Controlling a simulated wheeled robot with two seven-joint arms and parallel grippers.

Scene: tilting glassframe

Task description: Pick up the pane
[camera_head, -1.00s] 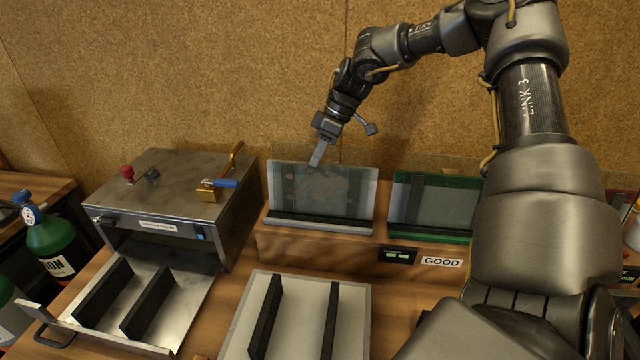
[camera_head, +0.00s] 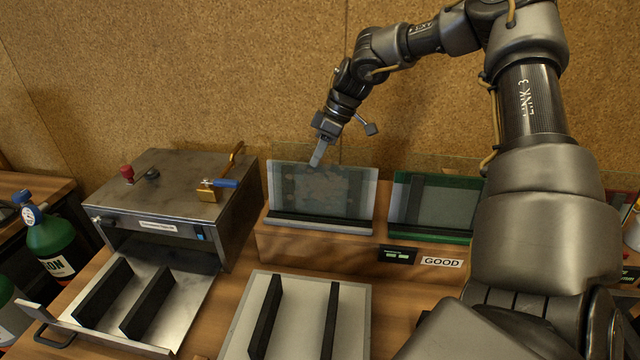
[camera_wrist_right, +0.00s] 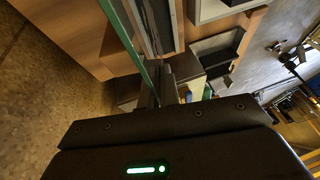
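The pane is a clear, faintly green sheet of glass (camera_head: 350,158). It stands upright at the grey-framed holder (camera_head: 345,228) and its top rises above that holder's back plate. My right gripper (camera_head: 316,160) comes down from above onto the pane's upper part. In the right wrist view the pane's bright green edge (camera_wrist_right: 128,35) runs down to my right gripper's fingers (camera_wrist_right: 157,88), which look closed together on it. The exact contact is small and dark. My left gripper is out of view.
A green-framed holder (camera_head: 435,233) with glass stands to the right, above a GOOD label (camera_head: 441,262). A metal box machine (camera_head: 165,195) with an open tray (camera_head: 140,312) is at left. A pale plate with two black bars (camera_head: 348,318) lies in front. A cork wall (camera_head: 230,70) is behind.

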